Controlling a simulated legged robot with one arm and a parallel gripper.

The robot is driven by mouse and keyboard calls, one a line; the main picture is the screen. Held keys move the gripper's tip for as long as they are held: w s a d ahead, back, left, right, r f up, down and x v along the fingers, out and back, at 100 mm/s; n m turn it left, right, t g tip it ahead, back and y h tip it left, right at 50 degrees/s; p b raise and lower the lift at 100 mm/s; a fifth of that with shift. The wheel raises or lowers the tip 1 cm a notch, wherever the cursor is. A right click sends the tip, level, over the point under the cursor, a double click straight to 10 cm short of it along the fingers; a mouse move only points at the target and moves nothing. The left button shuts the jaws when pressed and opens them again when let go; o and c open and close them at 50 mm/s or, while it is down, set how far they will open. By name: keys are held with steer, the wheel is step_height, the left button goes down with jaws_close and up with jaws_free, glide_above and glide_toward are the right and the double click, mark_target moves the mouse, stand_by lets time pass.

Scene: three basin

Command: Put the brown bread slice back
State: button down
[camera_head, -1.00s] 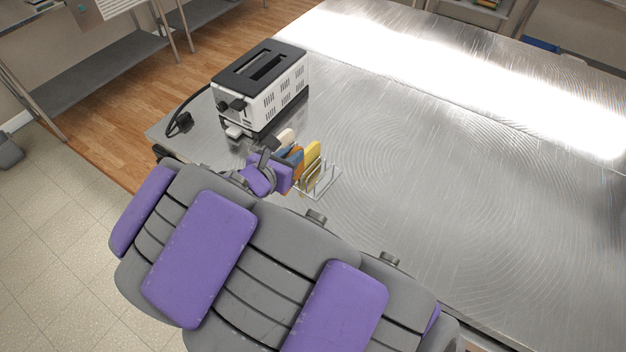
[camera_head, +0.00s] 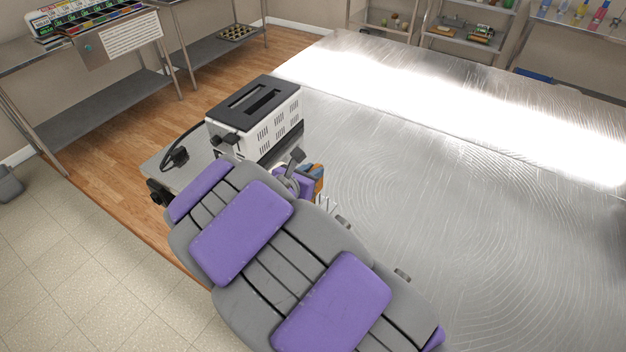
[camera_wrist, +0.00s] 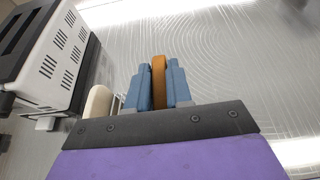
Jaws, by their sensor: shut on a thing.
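The brown bread slice (camera_wrist: 158,80) is an orange-brown slab, upright between the two blue fingers of my gripper (camera_wrist: 158,88) in the wrist view. The fingers are shut on it. A cream slice (camera_wrist: 98,103) stands just left of the gripper. In the head view, my gripper (camera_head: 314,174) is near the toaster's right front corner, mostly hidden by my arm. Thin wires of a metal rack (camera_head: 328,206) show below it; most of the rack is hidden. I cannot tell whether the brown slice touches the rack.
A white toaster (camera_head: 258,118) with a black top stands left of the gripper, its black cord at the table corner. The steel table (camera_head: 430,190) is wide and clear to the right. Shelves stand beyond it.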

steer(key=shift+w+d+f, duration=0.1)
steer(key=shift+w+d, duration=0.35)
steer(key=shift+w, duration=0.05)
steer(key=shift+w+d, duration=0.15)
steer(key=shift+w, duration=0.3)
steer(key=shift+f+b, duration=0.9)
steer(key=shift+f, duration=0.9)
steer(key=shift+w+f, duration=0.1)
steer(key=shift+f, duration=0.15)
steer(key=shift+a+f, duration=0.25)
steer(key=shift+a, duration=0.15)
steer(key=c, duration=1.3)
jaws_free()
steer(key=shift+a, duration=0.25)
steer(key=shift+o, duration=1.3)
steer(key=shift+d, duration=0.45)
steer(key=shift+a+r, duration=0.2)
steer(key=shift+r, duration=0.25)
steer(key=p+v, duration=0.2)
steer(key=v, duration=1)
steer(key=shift+p, duration=0.4)
